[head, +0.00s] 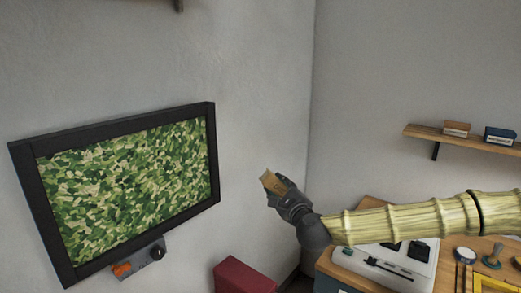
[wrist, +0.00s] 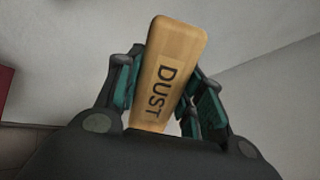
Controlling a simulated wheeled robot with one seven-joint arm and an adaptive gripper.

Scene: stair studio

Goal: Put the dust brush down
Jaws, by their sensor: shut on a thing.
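The dust brush (wrist: 172,70) is a light wooden block with the word DUST on it. In the wrist view it stands slightly tilted between the two fingers of my gripper (wrist: 165,92), which are shut on it. In the head view my gripper (head: 279,188) holds the tan brush (head: 272,181) up in the air, in front of the grey wall and right of the framed green picture. The lower end of the brush is hidden by the gripper, and bristles cannot be made out.
A wooden desk (head: 347,281) with a white device and several small tools stands at the lower right, partly behind my arm. A red box (head: 243,277) is below the gripper. A wall shelf (head: 470,139) holds two small boxes. A framed green picture (head: 130,185) hangs left.

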